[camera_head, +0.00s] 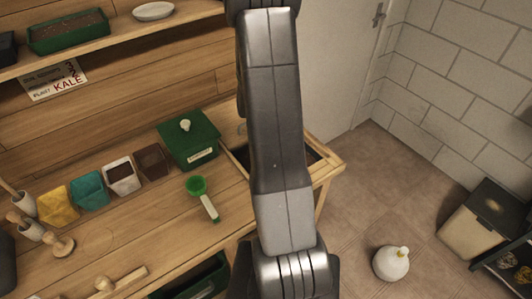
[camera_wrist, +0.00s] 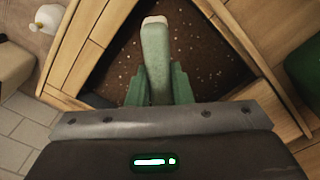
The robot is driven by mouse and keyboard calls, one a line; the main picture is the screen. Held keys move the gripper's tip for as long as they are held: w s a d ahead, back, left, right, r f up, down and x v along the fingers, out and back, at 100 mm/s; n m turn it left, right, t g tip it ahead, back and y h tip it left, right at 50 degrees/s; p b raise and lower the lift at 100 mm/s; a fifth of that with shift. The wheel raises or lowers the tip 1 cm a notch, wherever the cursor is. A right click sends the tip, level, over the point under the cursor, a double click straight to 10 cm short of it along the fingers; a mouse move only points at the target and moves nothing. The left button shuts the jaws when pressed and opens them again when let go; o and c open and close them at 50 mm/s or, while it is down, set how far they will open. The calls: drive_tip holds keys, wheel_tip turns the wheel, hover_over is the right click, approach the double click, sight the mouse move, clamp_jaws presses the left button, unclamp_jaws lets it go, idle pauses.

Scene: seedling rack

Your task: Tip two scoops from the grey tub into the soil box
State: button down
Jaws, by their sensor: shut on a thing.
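In the wrist view my gripper (camera_wrist: 157,80) is shut on a pale green tool (camera_wrist: 155,45) with a cream tip, pointing away over dark speckled soil. I cannot tell whether it is a scoop or whether it carries anything. The soil lies in the wooden-walled soil box (camera_wrist: 232,38). In the head view my arm covers my gripper and much of the soil box (camera_head: 331,163). The light grey tub (camera_head: 121,187), with dark contents, stands on the bench between a teal and a brown tub. A green scoop (camera_head: 197,186) with a pale handle lies on the bench.
A green lidded box (camera_head: 188,146) stands behind the scoop, left of the soil box. Yellow (camera_head: 58,204), teal (camera_head: 90,188) and brown (camera_head: 151,160) tubs line the bench. Wooden tools lie at front left. A white jug (camera_head: 391,263) stands on the floor.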

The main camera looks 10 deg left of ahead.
drive_tip(key=y+b, duration=0.3)
drive_tip(key=y, duration=0.1)
drive_tip(key=s+m+g+y+b, duration=0.1)
drive_tip(key=y+b, duration=0.2)
drive_tip(key=s+y+b, duration=0.1)
drive_tip(key=y+b, duration=0.2)
drive_tip(key=y, duration=0.1)
drive_tip(key=shift+a+f+m+g+y+b, duration=0.25)
drive_tip(key=shift+a+m+g+y+b, duration=0.05)
drive_tip(key=shift+g, duration=0.1)
drive_tip(key=y, duration=0.1)
drive_tip(key=b, duration=0.1)
drive_tip(key=y+b, duration=0.1)
drive_tip(key=shift+w+d+r+m+y, duration=0.2)
drive_tip(key=shift+d+r+m+y, duration=0.1)
drive_tip(key=shift+r+m, duration=0.1)
drive_tip(key=shift+r+y, duration=0.3)
drive_tip(key=shift+y, duration=0.1)
idle(0.4)
